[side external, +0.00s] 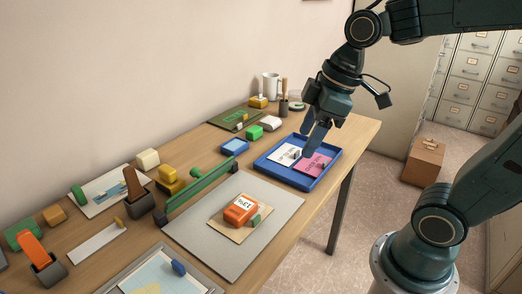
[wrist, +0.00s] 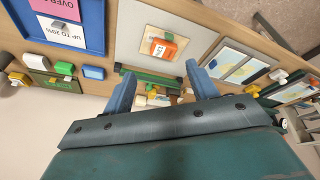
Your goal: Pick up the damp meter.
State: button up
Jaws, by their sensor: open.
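The damp meter (side external: 240,209) is an orange block with a white display reading about 13%. It lies on a small tan board (side external: 226,222) on a grey mat (side external: 188,238). It also shows in the wrist view (wrist: 168,46), beyond my fingertips. My gripper (side external: 310,152) is open and empty, above the blue tray to the right of and behind the meter. Its two blue fingers (wrist: 159,68) stand wide apart in the wrist view. A small green piece (side external: 255,220) sits against the meter's right side.
The blue tray (side external: 268,175) holds white and pink cards. A long green-handled bar (side external: 197,190) stands along the mat's back edge. Blue (side external: 235,146) and green (side external: 254,132) blocks sit behind the tray. Several tools and pictures crowd the left. The mat around the board is clear.

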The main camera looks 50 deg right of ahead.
jog(key=w+f+n+g+y, duration=0.3)
jog(key=w+f+n, duration=0.6)
jog(key=w+n, duration=0.2)
jog(key=shift+w+g, duration=0.3)
jog(key=shift+w, duration=0.85)
send_over(241, 206)
jog(key=d, duration=0.3)
jog(key=shift+a+f, duration=0.2)
jog(key=shift+f, duration=3.75)
jog(key=shift+x, duration=2.6)
jog(key=shift+a+r, duration=0.1)
jog(key=shift+a, duration=0.05)
